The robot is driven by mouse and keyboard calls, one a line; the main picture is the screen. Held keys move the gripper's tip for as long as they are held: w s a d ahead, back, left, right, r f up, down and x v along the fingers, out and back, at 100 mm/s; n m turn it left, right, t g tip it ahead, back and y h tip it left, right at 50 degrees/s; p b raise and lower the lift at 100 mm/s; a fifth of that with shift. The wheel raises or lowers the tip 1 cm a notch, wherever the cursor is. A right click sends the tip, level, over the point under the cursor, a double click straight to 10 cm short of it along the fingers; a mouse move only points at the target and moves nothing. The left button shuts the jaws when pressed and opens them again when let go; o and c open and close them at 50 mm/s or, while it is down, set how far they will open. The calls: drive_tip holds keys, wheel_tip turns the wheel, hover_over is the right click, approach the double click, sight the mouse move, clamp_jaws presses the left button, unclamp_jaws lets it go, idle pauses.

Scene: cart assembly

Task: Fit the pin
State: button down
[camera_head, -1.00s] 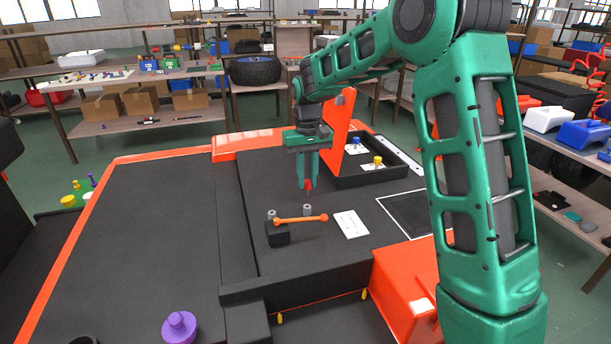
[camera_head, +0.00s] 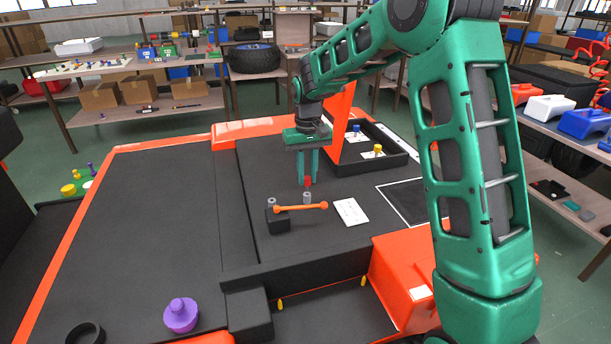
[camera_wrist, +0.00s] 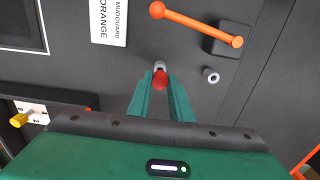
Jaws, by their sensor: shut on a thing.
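My gripper (camera_head: 308,180) is shut on a small red pin (camera_wrist: 160,79) and points down above the dark deck. The pin's red end shows between the fingertips; the rest is hidden. A grey upright cylinder (camera_head: 306,197) stands just below the pin, and in the wrist view its grey top (camera_wrist: 159,66) shows right beyond the red. I cannot tell whether they touch. A second grey hollow cylinder (camera_wrist: 210,75) stands apart, to the left in the head view (camera_head: 271,202).
A white label card (camera_head: 351,212) lies to the right. A black tray (camera_head: 385,163) with blue and yellow pieces is behind. The left deck is mostly clear.

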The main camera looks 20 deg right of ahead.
drive_tip(key=shift+f, duration=1.9)
drive_tip(key=c, duration=1.5)
unclamp_jaws()
drive_tip(key=shift+r, duration=0.1)
